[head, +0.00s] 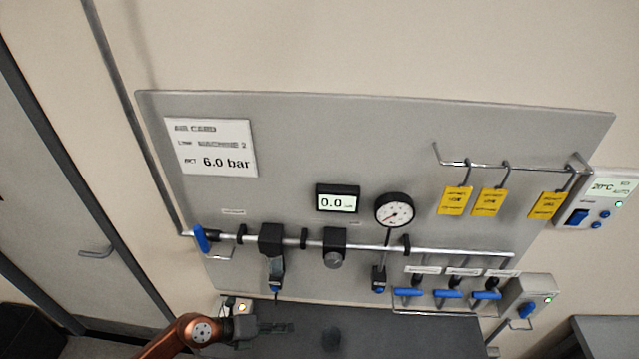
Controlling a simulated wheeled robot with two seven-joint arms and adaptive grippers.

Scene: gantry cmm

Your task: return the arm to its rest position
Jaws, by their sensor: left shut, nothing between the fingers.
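My left gripper (288,327) is at the bottom of the head view, left of centre. Its dark fingers are shut with nothing between them and point right, in front of the dark surface below the panel. It is apart from the valves and the pipe. My copper-coloured left arm (175,338) comes in from the bottom left. My right gripper does not show.
A grey wall panel (380,130) carries a pipe (450,252), a gauge (394,210), a display reading 0.0 (337,203), blue-handled valves (448,294) and yellow tags (488,202). A dark surface (380,335) lies below. A door (70,200) is at left.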

